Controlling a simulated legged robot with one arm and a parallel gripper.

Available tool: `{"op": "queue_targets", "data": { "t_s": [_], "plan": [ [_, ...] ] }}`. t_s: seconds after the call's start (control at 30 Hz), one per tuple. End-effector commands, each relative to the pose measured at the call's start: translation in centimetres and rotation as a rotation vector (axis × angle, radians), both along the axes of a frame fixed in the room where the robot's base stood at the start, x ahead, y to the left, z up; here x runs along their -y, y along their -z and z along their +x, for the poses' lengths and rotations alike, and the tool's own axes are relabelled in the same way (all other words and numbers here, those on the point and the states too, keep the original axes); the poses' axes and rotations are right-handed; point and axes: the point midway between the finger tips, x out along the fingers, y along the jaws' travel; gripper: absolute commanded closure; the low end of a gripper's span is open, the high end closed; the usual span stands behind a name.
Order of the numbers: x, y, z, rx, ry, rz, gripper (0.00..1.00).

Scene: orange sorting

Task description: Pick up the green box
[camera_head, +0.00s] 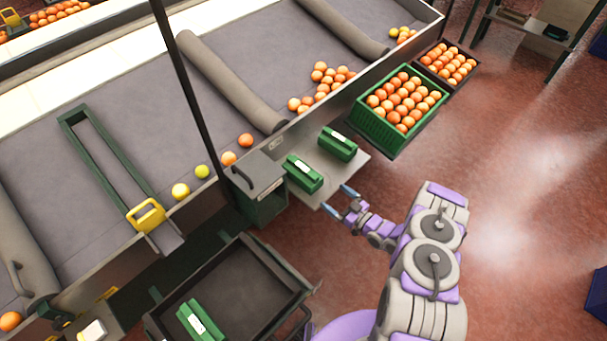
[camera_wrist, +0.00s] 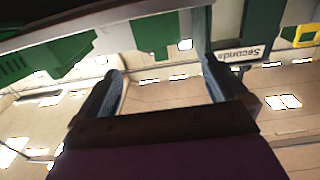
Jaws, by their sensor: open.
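Two green boxes with pale labels lie on a grey shelf (camera_head: 327,165) beside the conveyor: a nearer-left one (camera_head: 302,174) and a right one (camera_head: 338,144). A third green box (camera_head: 200,322) lies in the dark cart (camera_head: 222,268) at the bottom. My gripper (camera_head: 339,201) is open and empty, just off the shelf's front edge, apart from both shelf boxes. The wrist view looks upside down; there my spread fingers (camera_wrist: 160,78) have nothing between them, and a green box (camera_wrist: 155,32) shows beyond them, with another green shape (camera_wrist: 68,50) left of it.
A green crate of oranges (camera_head: 378,132) stands right of the shelf, with a darker crate (camera_head: 426,64) behind. A green bin (camera_head: 260,202) stands left of the shelf; a "Seconds" label (camera_wrist: 248,53) shows in the wrist view. A dark post (camera_head: 190,85) crosses the conveyor.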

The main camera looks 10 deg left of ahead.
Motion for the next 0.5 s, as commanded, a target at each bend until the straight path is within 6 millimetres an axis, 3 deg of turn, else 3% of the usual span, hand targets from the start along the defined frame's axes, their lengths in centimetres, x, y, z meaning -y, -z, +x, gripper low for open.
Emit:
{"op": "queue_targets", "data": {
  "t_s": [0.3, 0.5],
  "plan": [
    [-5.1, 0.3, 3.9, 0.0, -0.004, 0.0, 0.0],
    [-6.9, 0.1, 5.5, -0.002, 0.0, -0.001, 0.0]
  ]
}}
